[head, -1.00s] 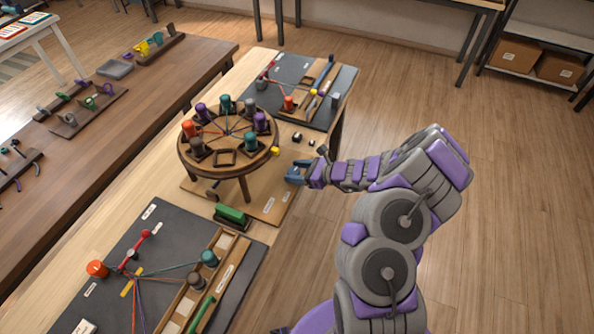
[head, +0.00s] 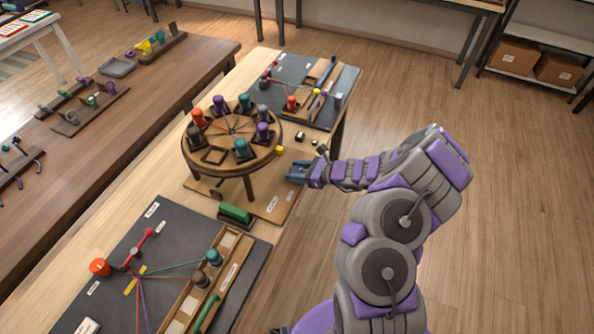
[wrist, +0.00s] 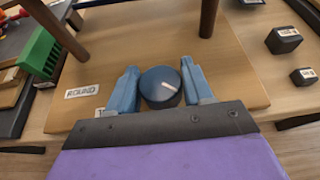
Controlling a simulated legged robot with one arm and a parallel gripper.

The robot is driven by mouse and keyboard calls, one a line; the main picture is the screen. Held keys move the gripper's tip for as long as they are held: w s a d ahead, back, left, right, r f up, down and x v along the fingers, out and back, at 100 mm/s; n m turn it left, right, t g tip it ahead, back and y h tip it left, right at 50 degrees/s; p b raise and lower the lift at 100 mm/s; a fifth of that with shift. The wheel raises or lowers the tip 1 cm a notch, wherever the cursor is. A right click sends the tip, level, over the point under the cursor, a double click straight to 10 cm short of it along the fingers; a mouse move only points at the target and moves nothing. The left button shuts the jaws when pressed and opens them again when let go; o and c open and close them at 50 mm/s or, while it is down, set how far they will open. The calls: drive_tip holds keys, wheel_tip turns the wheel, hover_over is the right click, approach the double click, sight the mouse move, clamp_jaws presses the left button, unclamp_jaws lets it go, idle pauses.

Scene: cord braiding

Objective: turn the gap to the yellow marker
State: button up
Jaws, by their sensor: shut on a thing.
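The round wooden braiding stand (head: 199,166) carries several colored bobbins, with threads meeting at its center. The gap, an empty square slot (head: 214,156), is at the front-left of the disc. The yellow marker (head: 280,150) is on the right side of the rim. My gripper (head: 296,173) is just right of the stand, low by its base. The knob stands on the stand's wooden base (wrist: 225,85).
A green block-like piece (head: 235,214) sits in front of the stand. Two small black blocks (wrist: 284,40) lie right of the base. Dark boards with cords (head: 160,235) lie at the near end and far end of the table.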

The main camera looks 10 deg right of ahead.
drive_tip(key=shift+d, duration=0.1)
idle(0.7)
drive_tip(key=o, duration=1)
drive_tip(key=shift+c, duration=0.2)
drive_tip(key=p+v, duration=0.4)
drive_tip(key=v, duration=1.3)
drive_tip(key=shift+s+d+p, duration=0.2)
drive_tip(key=shift+p, duration=0.15)
drive_tip(key=shift+f, duration=0.2)
